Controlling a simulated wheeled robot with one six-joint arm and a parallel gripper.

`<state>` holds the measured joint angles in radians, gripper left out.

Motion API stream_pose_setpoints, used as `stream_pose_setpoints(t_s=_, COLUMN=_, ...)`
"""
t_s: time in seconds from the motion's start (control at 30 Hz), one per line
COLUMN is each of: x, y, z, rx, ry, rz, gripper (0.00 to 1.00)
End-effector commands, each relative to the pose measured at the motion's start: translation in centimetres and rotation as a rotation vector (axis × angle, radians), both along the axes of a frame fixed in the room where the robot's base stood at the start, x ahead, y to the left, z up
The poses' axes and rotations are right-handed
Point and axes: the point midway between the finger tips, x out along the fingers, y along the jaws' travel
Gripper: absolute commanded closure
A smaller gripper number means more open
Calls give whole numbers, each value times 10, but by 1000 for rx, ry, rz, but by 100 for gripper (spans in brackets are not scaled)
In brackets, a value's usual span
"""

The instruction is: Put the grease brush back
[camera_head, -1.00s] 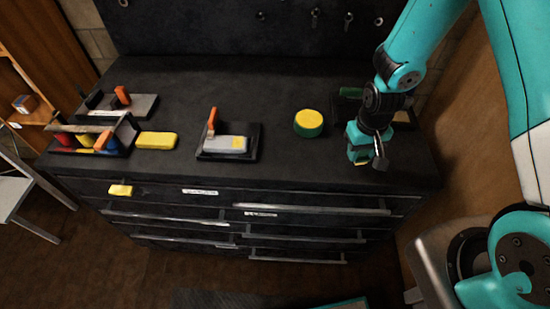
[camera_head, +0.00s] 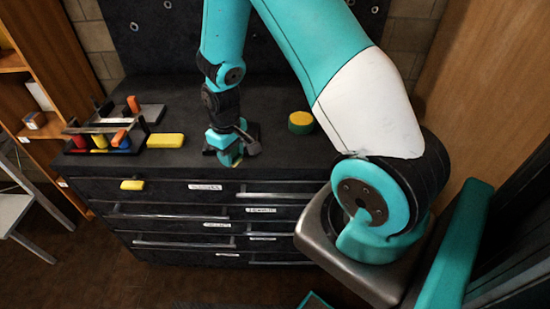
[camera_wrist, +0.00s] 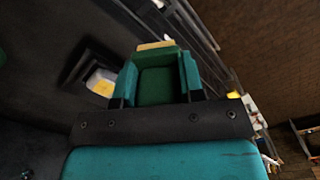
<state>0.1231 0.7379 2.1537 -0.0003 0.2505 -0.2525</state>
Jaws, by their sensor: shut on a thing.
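My gripper (camera_head: 230,158) is over the front middle of the dark cabinet top, in front of the small black tray (camera_wrist: 72,72). In the wrist view the gripper (camera_wrist: 155,65) is shut on a dark green thing (camera_wrist: 155,85) with a pale yellow edge; I cannot tell whether it is the grease brush. The tray holds a pale block (camera_wrist: 100,80) with a yellow patch. The orange-handled tool seen on this tray earlier is hidden now. An orange handle (camera_head: 133,104) stands on a flat tray at the back left.
A caddy (camera_head: 138,143) with red, yellow and blue things stands at left. Beside it lies a yellow block (camera_head: 165,140). A round yellow and green thing (camera_head: 300,122) sits to the right of my gripper. A yellow piece (camera_head: 132,185) is on the cabinet's drawer front (camera_head: 165,200).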

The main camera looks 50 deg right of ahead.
Motion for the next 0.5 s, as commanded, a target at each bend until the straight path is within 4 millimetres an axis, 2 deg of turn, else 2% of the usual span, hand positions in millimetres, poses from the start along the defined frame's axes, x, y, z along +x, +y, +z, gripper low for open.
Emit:
stream_pose_setpoints(t_s=0.03, x=9, y=-27, z=3, rx=-4, ry=-15, rz=38, gripper=86)
stream_pose_setpoints(t_s=0.13, x=11, y=-77, z=30, rx=-7, ry=-16, rz=166, gripper=86)
stream_pose_setpoints(t_s=0.2, x=6, y=-111, z=53, rx=-10, ry=-16, rz=259, gripper=86)
stream_pose_setpoints(t_s=0.3, x=-12, y=-150, z=84, rx=-10, ry=-12, rz=380, gripper=86)
stream_pose_setpoints(t_s=0.4, x=-31, y=-176, z=109, rx=-8, ry=-8, rz=475, gripper=87)
stream_pose_setpoints(t_s=0.5, x=-45, y=-189, z=126, rx=-5, ry=-5, rz=537, gripper=86)
